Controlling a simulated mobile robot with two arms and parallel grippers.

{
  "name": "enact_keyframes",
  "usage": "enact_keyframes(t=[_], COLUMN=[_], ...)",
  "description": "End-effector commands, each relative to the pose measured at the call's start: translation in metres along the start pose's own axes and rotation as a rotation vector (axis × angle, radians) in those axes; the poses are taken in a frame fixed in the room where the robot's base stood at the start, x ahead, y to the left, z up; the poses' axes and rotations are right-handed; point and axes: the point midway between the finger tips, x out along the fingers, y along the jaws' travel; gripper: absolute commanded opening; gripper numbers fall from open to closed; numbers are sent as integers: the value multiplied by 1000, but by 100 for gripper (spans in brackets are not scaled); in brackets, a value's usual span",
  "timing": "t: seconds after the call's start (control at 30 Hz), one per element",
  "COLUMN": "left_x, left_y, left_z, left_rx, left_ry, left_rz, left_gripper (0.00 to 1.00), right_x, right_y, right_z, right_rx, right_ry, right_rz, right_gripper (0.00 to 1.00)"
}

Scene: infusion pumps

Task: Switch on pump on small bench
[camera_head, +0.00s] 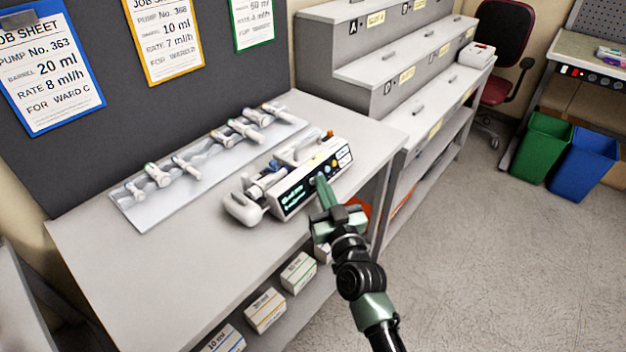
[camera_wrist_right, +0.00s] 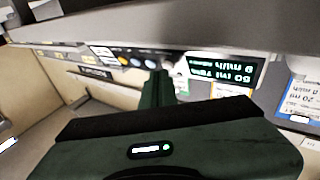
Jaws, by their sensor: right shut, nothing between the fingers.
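The infusion pump (camera_head: 312,187) sits on the small bench (camera_head: 140,270), a syringe lying along its top. Its dark front panel has a lit display with pale text and a row of coloured buttons. The lit display (camera_wrist_right: 225,72) also shows in the right wrist view, upside down, with the buttons to its left. My right gripper (camera_head: 322,186) is shut and empty, its fingertips at the front panel just right of the display. In the wrist view the fingertips (camera_wrist_right: 160,76) cover part of the panel, so I cannot tell whether they touch a button. My left gripper is not in view.
Several syringes lie on a pale tray (camera_head: 150,213) behind the pump. Job sheets (camera_head: 52,65) hang on the dark board. Small boxes (camera_head: 265,310) stand on the shelf below. Stepped drawers (camera_head: 385,72) stand to the right. The floor at the right is clear before the bins.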

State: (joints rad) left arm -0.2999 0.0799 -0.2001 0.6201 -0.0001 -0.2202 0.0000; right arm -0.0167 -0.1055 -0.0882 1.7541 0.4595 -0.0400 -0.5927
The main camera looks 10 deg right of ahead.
Motion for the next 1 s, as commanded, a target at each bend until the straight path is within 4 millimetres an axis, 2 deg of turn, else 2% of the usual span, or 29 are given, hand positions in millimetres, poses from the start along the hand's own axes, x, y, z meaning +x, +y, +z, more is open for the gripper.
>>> enact_keyframes(t=[0.13,0.57,1.0], left_x=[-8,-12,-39], left_y=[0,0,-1], left_z=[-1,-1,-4], left_rx=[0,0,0], left_ry=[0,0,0], left_rz=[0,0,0], left_gripper=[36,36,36], right_x=[-5,-10,-38], right_y=[4,7,28], right_z=[-6,-8,-30], right_rx=[-3,-2,-3], right_ry=[-1,0,-1], right_rz=[-1,0,0], right_gripper=[0,0,0])
